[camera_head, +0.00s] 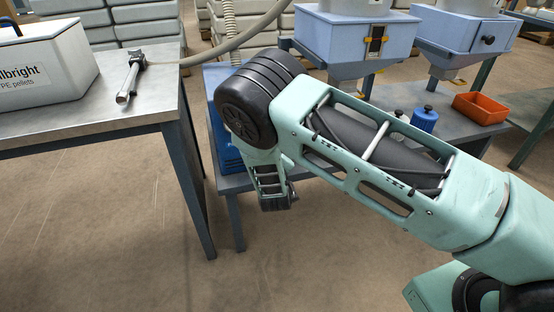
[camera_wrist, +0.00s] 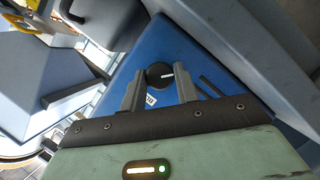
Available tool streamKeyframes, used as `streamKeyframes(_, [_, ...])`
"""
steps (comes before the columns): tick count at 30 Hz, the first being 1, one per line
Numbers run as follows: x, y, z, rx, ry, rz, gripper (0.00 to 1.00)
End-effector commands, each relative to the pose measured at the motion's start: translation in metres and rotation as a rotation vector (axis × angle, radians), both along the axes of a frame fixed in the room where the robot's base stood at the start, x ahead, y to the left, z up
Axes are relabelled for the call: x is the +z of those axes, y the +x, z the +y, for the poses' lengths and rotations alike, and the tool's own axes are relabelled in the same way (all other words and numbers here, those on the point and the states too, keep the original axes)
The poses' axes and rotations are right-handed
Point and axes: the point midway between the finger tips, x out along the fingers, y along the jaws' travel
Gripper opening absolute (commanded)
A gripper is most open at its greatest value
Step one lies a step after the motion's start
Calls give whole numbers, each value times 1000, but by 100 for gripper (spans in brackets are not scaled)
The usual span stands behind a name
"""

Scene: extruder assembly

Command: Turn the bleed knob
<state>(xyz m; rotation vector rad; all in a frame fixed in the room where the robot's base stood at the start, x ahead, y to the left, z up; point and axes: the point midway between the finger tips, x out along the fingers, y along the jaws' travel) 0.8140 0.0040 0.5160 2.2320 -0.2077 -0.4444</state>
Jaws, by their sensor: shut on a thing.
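The bleed knob (camera_wrist: 160,72) is a round black knob with a white pointer line, on the blue panel (camera_wrist: 205,62) in the wrist view. My gripper (camera_wrist: 158,84) is at the panel with one grey finger on each side of the knob, shut on it. A small white label shows below the knob, partly hidden by the left finger. In the head view my wrist and arm hide the knob, and part of the blue housing (camera_head: 222,145) shows beside my wrist.
A metal table (camera_head: 150,100) at left holds a white pellet box (camera_head: 45,70) and a grey tool (camera_head: 130,82). Blue-grey hoppers (camera_head: 360,40) stand behind, with an orange bin (camera_head: 480,108) and a blue canister (camera_head: 424,120) on the bench. A hose runs behind my arm.

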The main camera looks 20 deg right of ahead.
Motion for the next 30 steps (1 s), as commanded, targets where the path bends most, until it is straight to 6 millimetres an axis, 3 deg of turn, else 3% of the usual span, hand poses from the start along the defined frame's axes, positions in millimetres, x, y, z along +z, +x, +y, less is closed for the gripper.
streamKeyframes(15, [-3, 0, 1, 0, -339, 1, 8])
streamKeyframes(30, [-3, 0, 1, 0, -401, 2, 8])
